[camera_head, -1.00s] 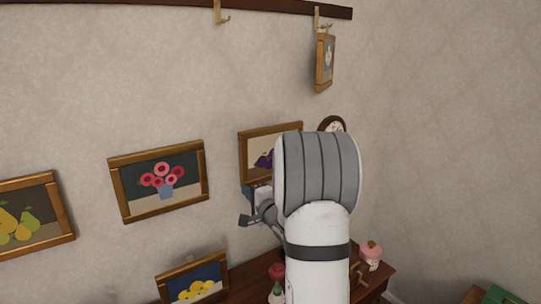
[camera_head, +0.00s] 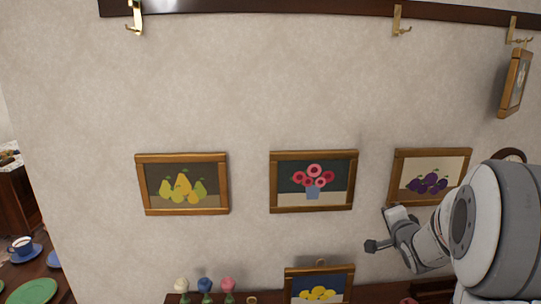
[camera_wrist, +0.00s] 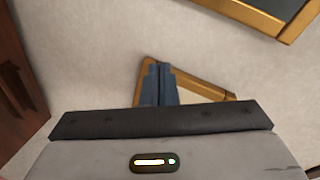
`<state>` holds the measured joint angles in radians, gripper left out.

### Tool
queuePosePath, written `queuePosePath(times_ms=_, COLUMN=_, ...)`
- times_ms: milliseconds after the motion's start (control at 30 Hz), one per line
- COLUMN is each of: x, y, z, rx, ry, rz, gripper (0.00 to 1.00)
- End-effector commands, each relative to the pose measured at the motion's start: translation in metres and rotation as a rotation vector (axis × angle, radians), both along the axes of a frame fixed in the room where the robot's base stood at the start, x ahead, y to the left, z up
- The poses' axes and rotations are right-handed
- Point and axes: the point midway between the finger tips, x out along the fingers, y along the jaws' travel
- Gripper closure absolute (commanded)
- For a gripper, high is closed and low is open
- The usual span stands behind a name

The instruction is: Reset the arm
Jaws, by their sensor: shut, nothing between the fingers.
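My arm comes in at the right of the head view, with my gripper (camera_head: 376,246) at its end pointing left, below and left of the plum picture (camera_head: 429,177). In the wrist view my gripper's dark blue fingers (camera_wrist: 159,84) are together with nothing between them. Behind them is the wooden frame corner of a picture (camera_wrist: 190,92), largely hidden by the gripper body. I cannot tell the exact gap between the fingers and that frame.
A pear picture (camera_head: 182,186) and a flower picture (camera_head: 313,182) hang on the wall. A lemon picture (camera_head: 318,286) stands low beside flowers (camera_head: 205,286). A rail with brass hooks (camera_head: 401,20) runs above; a small picture (camera_head: 514,83) hangs far right. A table with dishes (camera_head: 37,291) is lower left.

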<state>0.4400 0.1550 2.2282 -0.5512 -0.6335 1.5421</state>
Motion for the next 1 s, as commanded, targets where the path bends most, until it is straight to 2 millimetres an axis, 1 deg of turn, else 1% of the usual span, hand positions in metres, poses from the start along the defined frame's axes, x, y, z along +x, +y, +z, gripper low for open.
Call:
queuePosePath(times_ms=33, x=-0.011, y=0.014, z=0.006, rx=-0.086, ry=0.065, rz=0.0, gripper=1.0)
queuePosePath(times_ms=167, x=-0.049, y=0.041, z=0.004, rx=-0.295, ry=0.274, rz=0.029, gripper=1.0)
queuePosePath(times_ms=267, x=-0.086, y=0.065, z=-0.001, rx=-0.435, ry=0.439, rz=0.099, gripper=1.0)
queuePosePath(times_ms=300, x=-0.103, y=0.075, z=-0.004, rx=-0.485, ry=0.506, rz=0.138, gripper=1.0)
queuePosePath(times_ms=367, x=-0.129, y=0.093, z=-0.008, rx=-0.549, ry=0.599, rz=0.221, gripper=1.0)
queuePosePath(times_ms=400, x=-0.148, y=0.104, z=-0.012, rx=-0.591, ry=0.66, rz=0.281, gripper=1.0)
queuePosePath(times_ms=467, x=-0.178, y=0.12, z=-0.017, rx=-0.652, ry=0.743, rz=0.384, gripper=1.0)
queuePosePath(times_ms=500, x=-0.197, y=0.131, z=-0.02, rx=-0.688, ry=0.792, rz=0.457, gripper=1.0)
queuePosePath(times_ms=600, x=-0.241, y=0.154, z=-0.027, rx=-0.756, ry=0.883, rz=0.639, gripper=1.0)
queuePosePath(times_ms=700, x=-0.275, y=0.17, z=-0.031, rx=-0.801, ry=0.937, rz=0.792, gripper=1.0)
queuePosePath(times_ms=800, x=-0.296, y=0.18, z=-0.034, rx=-0.824, ry=0.963, rz=0.89, gripper=1.0)
queuePosePath(times_ms=833, x=-0.299, y=0.183, z=-0.034, rx=-0.83, ry=0.966, rz=0.908, gripper=1.0)
queuePosePath(times_ms=900, x=-0.304, y=0.185, z=-0.035, rx=-0.834, ry=0.973, rz=0.932, gripper=1.0)
queuePosePath(times_ms=1000, x=-0.305, y=0.185, z=-0.035, rx=-0.836, ry=0.975, rz=0.939, gripper=1.0)
